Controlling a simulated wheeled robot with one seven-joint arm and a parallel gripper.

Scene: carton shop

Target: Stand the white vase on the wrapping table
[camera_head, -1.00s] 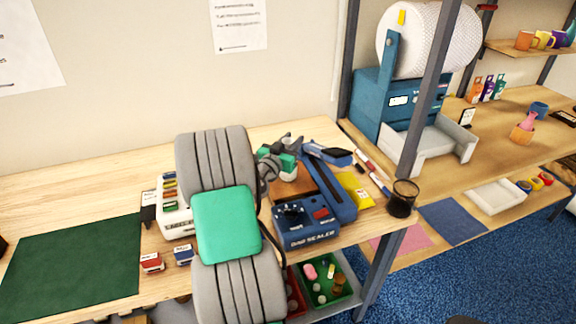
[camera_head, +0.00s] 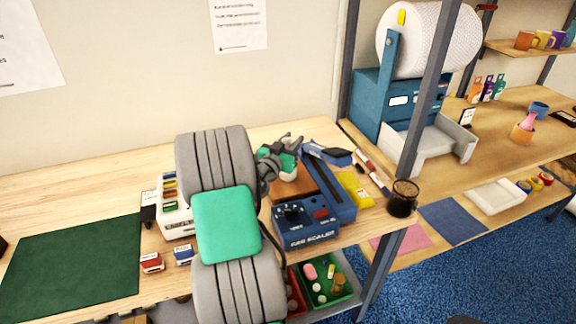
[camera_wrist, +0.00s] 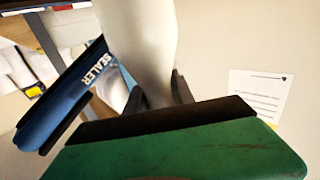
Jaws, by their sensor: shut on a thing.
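The white vase (camera_wrist: 140,45) fills the upper middle of the wrist view as a pale, smooth, rounded body. My gripper (camera_wrist: 158,95) has a dark finger on each side of it and is shut on it. In the head view, my gripper (camera_head: 287,152) is over the back of the wooden table (camera_head: 95,185), behind the blue bag sealer, and a small pale part of the vase (camera_head: 289,174) shows below it. My arm and gripper hide most of the vase there. I cannot tell whether its base touches anything.
The blue bag sealer (camera_head: 306,228) stands close to my gripper. A dark cup (camera_head: 403,198) is at the table's right corner. A dark green mat (camera_head: 75,265) lies on the left, with clear wood behind it. A blue machine with a white roll (camera_head: 425,45) stands at right, beyond a post.

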